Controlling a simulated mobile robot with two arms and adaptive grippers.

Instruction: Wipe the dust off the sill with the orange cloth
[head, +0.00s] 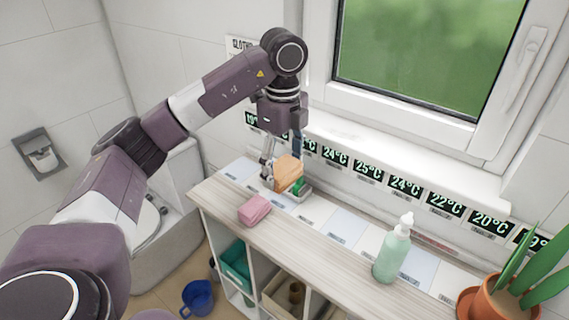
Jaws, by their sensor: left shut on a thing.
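The orange cloth (288,168) shows as a folded, block-like piece above the left part of the wooden counter. My left gripper (283,182) points down and is shut on it, with one finger at its left side. The gripper partly covers the cloth, and I cannot tell whether it touches the counter. The white window sill (410,162) runs along the wall below the window, behind and to the right of the gripper. No dust can be made out on it at this size. My right gripper is not in view.
A pink block (254,209) lies on the counter (318,251) near the gripper. A green pump bottle (390,257) and a potted plant (489,301) stand to the right. Temperature displays (367,169) line the wall under the sill. A blue bucket (198,297) is on the floor.

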